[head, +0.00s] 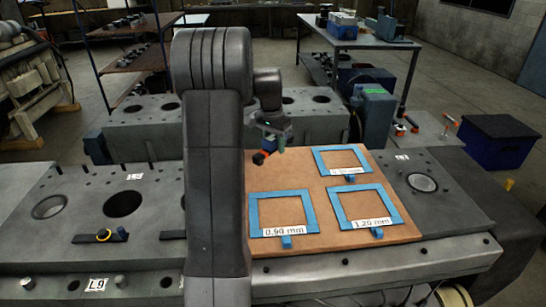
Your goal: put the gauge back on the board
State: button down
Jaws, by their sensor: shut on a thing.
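The tan board (345,240) lies on the engine block and bears blue outlined frames. The front left frame (252,215) is labelled 0.90 mm and the front right frame (392,198) 1.20 mm. The rear frame (322,162) has a label partly hidden by its small size. All three frames look empty inside. My gripper (268,142) is above the board's rear left part, shut on a small dark gauge (261,157) with an orange-red end. The gauge appears clear of the board. My arm hides the board's left edge.
Orange-and-black tools (405,125) lie on a surface at right. A blue bin (495,142) stands at far right. Another block (150,130) is behind, with a table (370,43) farther back.

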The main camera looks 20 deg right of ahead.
aim_at(273, 137)
jog(key=shift+f+p, duration=0.35)
jog(key=shift+f, duration=2.45)
jog(key=shift+f, duration=0.2)
jog(key=c, duration=0.9)
grip_release()
jog(key=shift+r, duration=0.1)
jog(key=r, duration=0.4)
jog(key=a+r+b, duration=0.1)
jog(key=r, duration=0.7)
jog(key=shift+s+a, duration=0.15)
jog(key=shift+s, duration=0.2)
